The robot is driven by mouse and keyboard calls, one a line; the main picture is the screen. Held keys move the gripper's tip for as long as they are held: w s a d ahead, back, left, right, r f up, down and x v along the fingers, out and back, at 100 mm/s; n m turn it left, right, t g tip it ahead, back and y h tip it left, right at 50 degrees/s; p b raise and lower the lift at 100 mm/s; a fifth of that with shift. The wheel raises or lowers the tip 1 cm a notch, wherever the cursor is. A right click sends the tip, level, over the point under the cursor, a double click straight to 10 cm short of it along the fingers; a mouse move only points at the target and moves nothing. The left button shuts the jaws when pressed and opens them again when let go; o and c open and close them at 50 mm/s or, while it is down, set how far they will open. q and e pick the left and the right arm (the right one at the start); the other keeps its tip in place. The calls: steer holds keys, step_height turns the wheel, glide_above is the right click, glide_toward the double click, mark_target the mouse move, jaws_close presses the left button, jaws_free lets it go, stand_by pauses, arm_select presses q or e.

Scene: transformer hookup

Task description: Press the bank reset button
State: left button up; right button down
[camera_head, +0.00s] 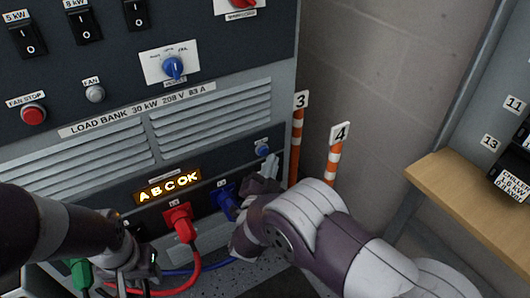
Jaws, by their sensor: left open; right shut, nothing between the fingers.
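A small blue button (262,150) sits at the lower right of the load bank's (140,115) front panel. The label above it is too small to read. My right gripper (268,165) is shut and empty, with its fingertips just below the blue button; I cannot tell whether they touch the panel. My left gripper (128,284) is open at the lower left, in front of the lower panel near the cables. Its fingertips are partly hard to make out.
A lit display (168,188) reads "A B C OK". Red (180,222), blue (226,201) and green (80,274) plugs with cables hang below. Striped posts marked 3 (296,145) and 4 (334,158) stand right of the bank. A wooden bench (465,200) is far right.

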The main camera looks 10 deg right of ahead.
steer(key=shift+w+a, duration=0.15)
steer(key=shift+w, duration=0.3)
steer(key=shift+w+a+b, duration=0.15)
steer(key=shift+w+b, duration=0.2)
stand_by(0.5)
steer(key=shift+s+d+p, duration=0.3)
steer(key=shift+s+p, duration=0.25)
steer(key=shift+s, duration=0.25)
